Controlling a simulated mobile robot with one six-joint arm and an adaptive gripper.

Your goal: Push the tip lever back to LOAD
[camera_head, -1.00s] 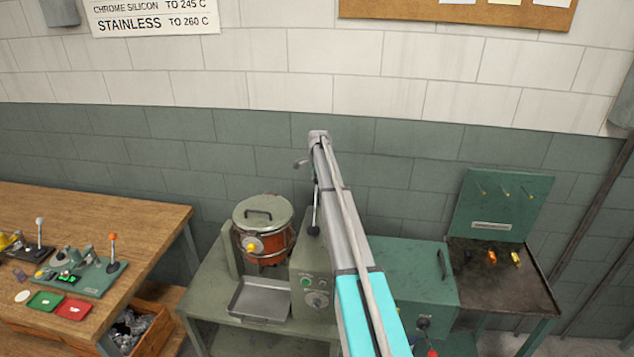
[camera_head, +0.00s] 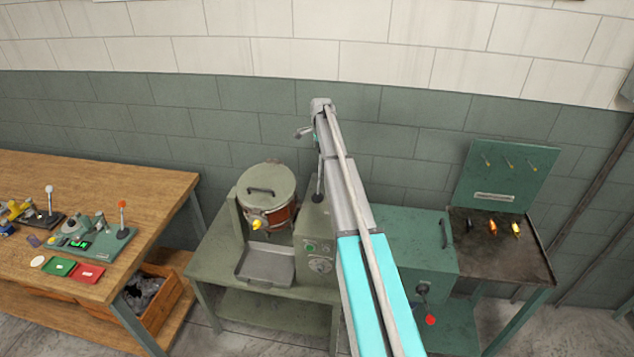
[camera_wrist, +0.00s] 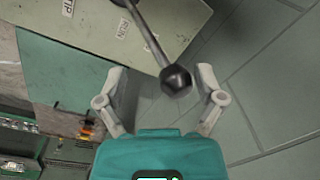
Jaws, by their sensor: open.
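The tip lever (camera_wrist: 153,42) is a thin metal rod with a dark ball knob (camera_wrist: 176,80) in the wrist view. It rises from a pale panel (camera_wrist: 90,38) with labels reading RUN and what looks like TIP; I cannot make out a LOAD label. My gripper (camera_wrist: 160,72) is open, with one finger on each side of the knob; I cannot tell whether either touches it. In the head view the lever (camera_head: 319,180) stands at the grey-green control box (camera_head: 316,240), just below my gripper (camera_head: 303,132), whose fingers are small there.
A lidded orange drum (camera_head: 280,222) stands left of the control box, with a metal tray (camera_head: 264,264) below it. A green cabinet (camera_head: 415,240) with a red-knobbed lever is at right. A wooden bench (camera_head: 80,185) stands at far left. The tiled wall lies behind.

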